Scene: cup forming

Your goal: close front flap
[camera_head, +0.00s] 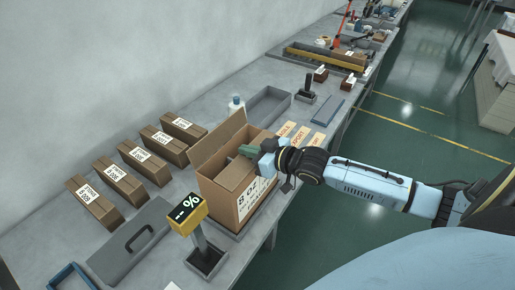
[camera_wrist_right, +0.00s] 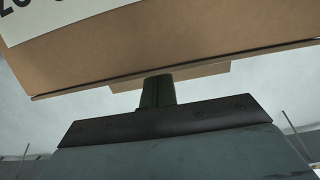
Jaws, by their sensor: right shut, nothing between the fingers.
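An open cardboard box (camera_head: 238,206) with a printed label stands near the front edge of the grey workbench. Its back flap (camera_head: 214,139) stands up, and another flap (camera_head: 236,173) lies folded inward over the left part of the opening. My right gripper (camera_head: 249,151) is at the box's upper right side, its green fingers shut and empty over the top. In the right wrist view, the fingers (camera_wrist_right: 158,91) are close to a brown cardboard panel (camera_wrist_right: 170,45) with part of a label; I cannot tell whether they touch. My left gripper is out of view.
Several closed small boxes (camera_head: 147,164) line the wall side of the bench. A yellow percent display (camera_head: 187,213) stands on a post left of the open box. A grey case (camera_head: 130,245), a grey tray (camera_head: 268,104) and label sheets (camera_head: 300,138) lie around it.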

